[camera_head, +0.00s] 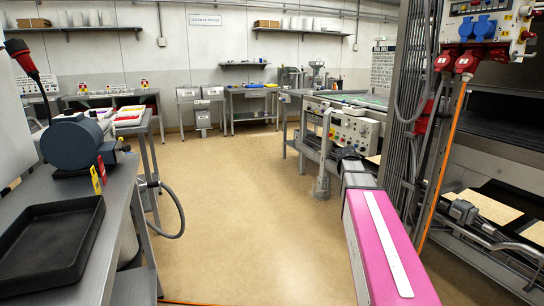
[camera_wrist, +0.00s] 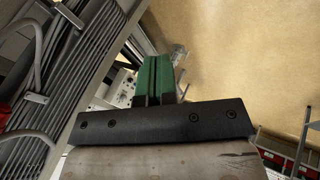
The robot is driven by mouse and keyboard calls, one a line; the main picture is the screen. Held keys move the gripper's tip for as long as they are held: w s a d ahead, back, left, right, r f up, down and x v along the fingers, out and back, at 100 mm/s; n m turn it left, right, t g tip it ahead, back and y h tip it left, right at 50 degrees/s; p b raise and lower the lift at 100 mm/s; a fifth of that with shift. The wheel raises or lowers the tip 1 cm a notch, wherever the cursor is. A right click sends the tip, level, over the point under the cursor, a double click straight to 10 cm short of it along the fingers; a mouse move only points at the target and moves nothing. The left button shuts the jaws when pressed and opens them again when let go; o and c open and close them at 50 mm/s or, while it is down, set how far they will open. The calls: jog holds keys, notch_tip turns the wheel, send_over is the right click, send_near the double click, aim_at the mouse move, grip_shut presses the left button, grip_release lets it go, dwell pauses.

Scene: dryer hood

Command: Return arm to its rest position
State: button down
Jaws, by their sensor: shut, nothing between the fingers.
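My arm (camera_head: 385,250) shows in the head view as a pink link with a white stripe, reaching forward from the bottom right over the floor. It ends in grey and dark parts beside the machine on the right; the fingers cannot be made out there. In the wrist view my gripper (camera_wrist: 157,66) shows as two green fingers side by side, shut and empty, beyond a black bolted bar. The fingers overlap the grey machine and floor behind them in the picture; no contact is evident.
A ribbed grey column (camera_head: 394,110) with cables and red plugs stands close right of my arm; ribbed metal also fills the left of the wrist view (camera_wrist: 75,65). A control-panel bench (camera_head: 352,130) lies ahead. A left bench holds a black tray (camera_head: 50,245). The middle floor (camera_head: 235,200) is clear.

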jog(key=s+a+f+m+g+y, duration=0.1)
jog(key=s+a+f+g+y, duration=0.1)
jog(key=s+a+f, duration=0.6)
jog(key=s+a+f+m+g+y, duration=0.1)
jog(key=s+a+f, duration=0.7)
jog(key=s+f, duration=0.8)
jog(key=shift+a+f+m+g+y, duration=0.15)
jog(key=shift+m+g+y, duration=0.25)
jog(key=shift+g+y, duration=0.5)
